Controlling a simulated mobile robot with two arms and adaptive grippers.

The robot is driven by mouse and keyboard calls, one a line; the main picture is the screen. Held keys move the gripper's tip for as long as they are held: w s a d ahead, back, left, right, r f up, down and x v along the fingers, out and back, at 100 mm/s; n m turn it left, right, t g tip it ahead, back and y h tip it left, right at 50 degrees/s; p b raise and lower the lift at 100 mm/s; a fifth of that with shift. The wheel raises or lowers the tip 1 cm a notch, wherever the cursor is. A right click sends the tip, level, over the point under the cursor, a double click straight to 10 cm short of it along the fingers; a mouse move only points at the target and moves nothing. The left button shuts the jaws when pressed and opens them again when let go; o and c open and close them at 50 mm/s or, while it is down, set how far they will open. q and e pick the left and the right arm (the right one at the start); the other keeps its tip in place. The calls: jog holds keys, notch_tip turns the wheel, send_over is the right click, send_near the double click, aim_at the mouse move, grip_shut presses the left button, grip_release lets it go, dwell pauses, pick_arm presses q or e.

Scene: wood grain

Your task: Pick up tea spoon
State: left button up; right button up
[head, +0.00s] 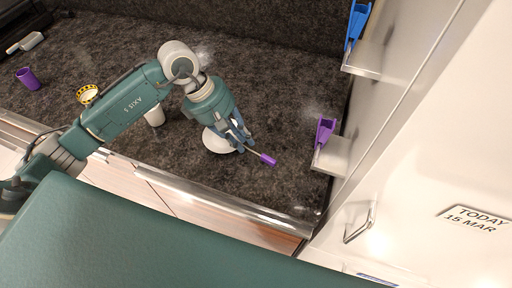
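The tea spoon (268,159) has a purple handle that points to the lower right, with a thin light shaft behind it. My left gripper (242,145) is over the counter at the shaft end of the spoon, pointing down. Its fingers overlap the shaft, and the spoon's bowl end is hidden. I cannot tell whether the fingers are closed on it or whether the spoon is off the counter. A white round dish (216,142) lies just left of the fingers, partly hidden by them. My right gripper is not in view.
The dark speckled counter (292,180) is clear between the spoon and its front edge. A purple cup (28,79), a yellow-patterned bowl (87,95) and a white cup (154,116) stand left. A purple scoop-like holder (325,131) and a blue one (356,24) are at the right wall.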

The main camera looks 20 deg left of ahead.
pick_arm(q)
jog(key=shift+x, duration=0.8)
jog(key=shift+d+f, duration=0.1)
jog(key=shift+f, duration=0.15)
grip_shut()
